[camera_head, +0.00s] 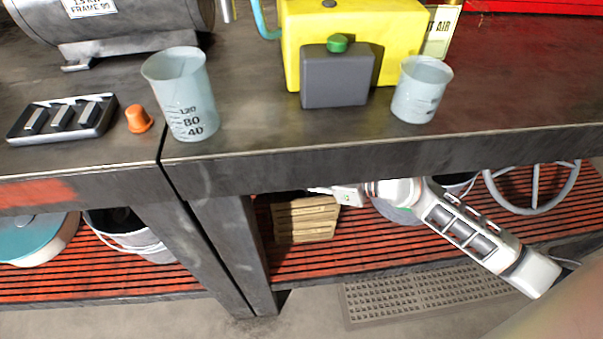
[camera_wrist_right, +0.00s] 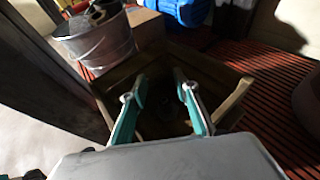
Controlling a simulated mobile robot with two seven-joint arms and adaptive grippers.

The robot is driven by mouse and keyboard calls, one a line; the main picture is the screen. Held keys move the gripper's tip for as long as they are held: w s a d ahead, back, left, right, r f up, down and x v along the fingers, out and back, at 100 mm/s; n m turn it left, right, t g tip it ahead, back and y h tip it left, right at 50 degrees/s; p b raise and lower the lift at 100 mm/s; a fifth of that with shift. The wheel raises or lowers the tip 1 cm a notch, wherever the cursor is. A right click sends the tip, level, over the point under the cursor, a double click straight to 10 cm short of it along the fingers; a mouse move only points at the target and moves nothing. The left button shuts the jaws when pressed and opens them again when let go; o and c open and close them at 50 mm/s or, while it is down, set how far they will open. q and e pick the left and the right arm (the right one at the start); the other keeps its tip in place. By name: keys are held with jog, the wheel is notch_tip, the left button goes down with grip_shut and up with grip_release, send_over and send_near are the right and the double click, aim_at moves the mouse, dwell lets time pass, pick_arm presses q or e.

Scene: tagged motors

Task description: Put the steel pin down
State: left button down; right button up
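My right gripper (camera_head: 318,190) reaches in from the right, below the front edge of the bench. In the right wrist view, its two teal-padded fingers (camera_wrist_right: 160,82) stand apart with a clear gap and nothing visible between them. They are over a wooden crate (camera_head: 305,225) on the lower slatted shelf; the crate's rim also shows in the right wrist view (camera_wrist_right: 236,103). The crate's inside is dark. I cannot make out the steel pin in either view. My left gripper is not in view.
On the bench top (camera_head: 260,135) stand two clear beakers (camera_head: 182,100) (camera_head: 420,90), an orange cap (camera_head: 138,120), a dark tray (camera_head: 60,138) and a yellow box (camera_head: 400,30). A metal bucket (camera_wrist_right: 100,42) and a blue item (camera_wrist_right: 187,10) are near the crate. A bench leg (camera_head: 232,250) stands left of it.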

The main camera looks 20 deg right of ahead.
jog(key=shift+s+f, duration=0.1)
jog(key=shift+f, duration=0.15)
